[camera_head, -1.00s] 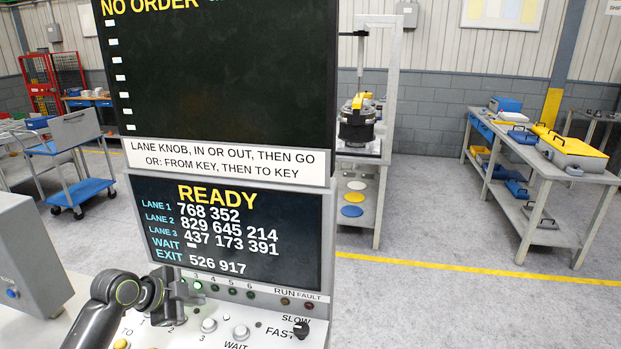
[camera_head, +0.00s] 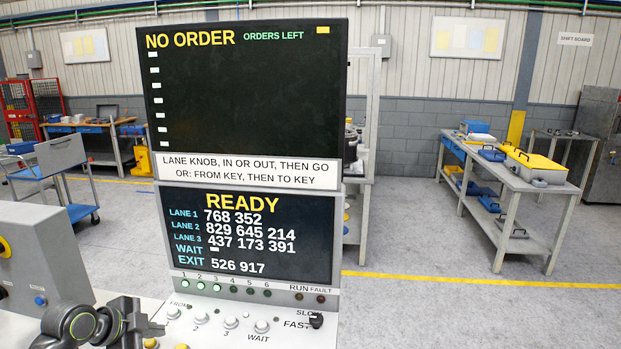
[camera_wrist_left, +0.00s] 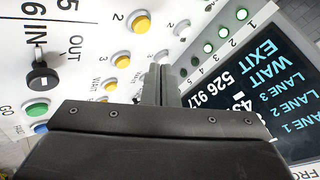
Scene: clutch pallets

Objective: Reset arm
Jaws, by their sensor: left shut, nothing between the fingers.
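My left gripper (camera_head: 138,322) is low at the left of the head view, in front of the control panel (camera_head: 225,338). It is shut and empty. In the left wrist view its closed fingers (camera_wrist_left: 160,84) point over the panel's buttons. A black lane knob (camera_wrist_left: 41,76) by the IN and OUT labels stands left of them, and yellow buttons (camera_wrist_left: 121,60) lie nearby. Whether the fingers touch the panel, I cannot tell. My right gripper is not in view.
The upright screen (camera_head: 248,230) reads READY and NO ORDER. Green lamps (camera_head: 217,287) are lit below it. A grey box (camera_head: 42,250) stands at the left. A blue cart (camera_head: 62,175) and a workbench (camera_head: 510,178) stand beyond. The floor between is open.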

